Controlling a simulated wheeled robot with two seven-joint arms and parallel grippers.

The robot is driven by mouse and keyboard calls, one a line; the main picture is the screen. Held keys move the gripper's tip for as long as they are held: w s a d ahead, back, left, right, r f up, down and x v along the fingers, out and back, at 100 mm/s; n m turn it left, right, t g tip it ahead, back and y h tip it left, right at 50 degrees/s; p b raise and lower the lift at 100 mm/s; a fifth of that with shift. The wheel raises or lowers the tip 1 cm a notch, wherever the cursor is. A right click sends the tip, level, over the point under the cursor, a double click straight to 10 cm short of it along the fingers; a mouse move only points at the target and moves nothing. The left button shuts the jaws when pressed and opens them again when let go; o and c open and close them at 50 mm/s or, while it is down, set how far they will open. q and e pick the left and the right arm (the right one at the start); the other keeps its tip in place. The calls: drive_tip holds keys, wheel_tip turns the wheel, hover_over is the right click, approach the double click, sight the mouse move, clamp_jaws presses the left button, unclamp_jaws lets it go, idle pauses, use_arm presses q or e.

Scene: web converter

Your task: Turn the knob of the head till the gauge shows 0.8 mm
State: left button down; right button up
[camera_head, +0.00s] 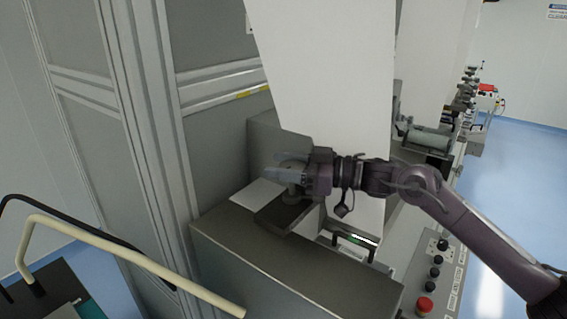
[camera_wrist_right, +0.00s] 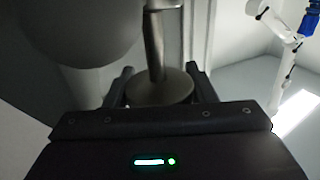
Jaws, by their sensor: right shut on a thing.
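My right gripper (camera_head: 284,176) reaches in from the right over the machine, its fingers pointing left. In the right wrist view its two dark fingers (camera_wrist_right: 160,84) stand on either side of a round grey knob (camera_wrist_right: 160,92). The gripper is shut on this knob. A metal post (camera_wrist_right: 163,35) rises in line with the knob. In the head view the knob is mostly hidden by the gripper, above a dark plate (camera_head: 282,214) on the machine. I cannot make out a gauge reading in either view. My left gripper is not in view.
A white web (camera_head: 330,75) hangs just behind the gripper. A panel with a red button (camera_head: 424,305) and several dark knobs is at the front right. A beige rail (camera_head: 150,266) crosses the lower left.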

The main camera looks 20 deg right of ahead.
idle(0.3)
drive_tip(key=o, duration=1)
drive_tip(key=shift+c, duration=0.2)
drive_tip(key=shift+s+r, duration=0.1)
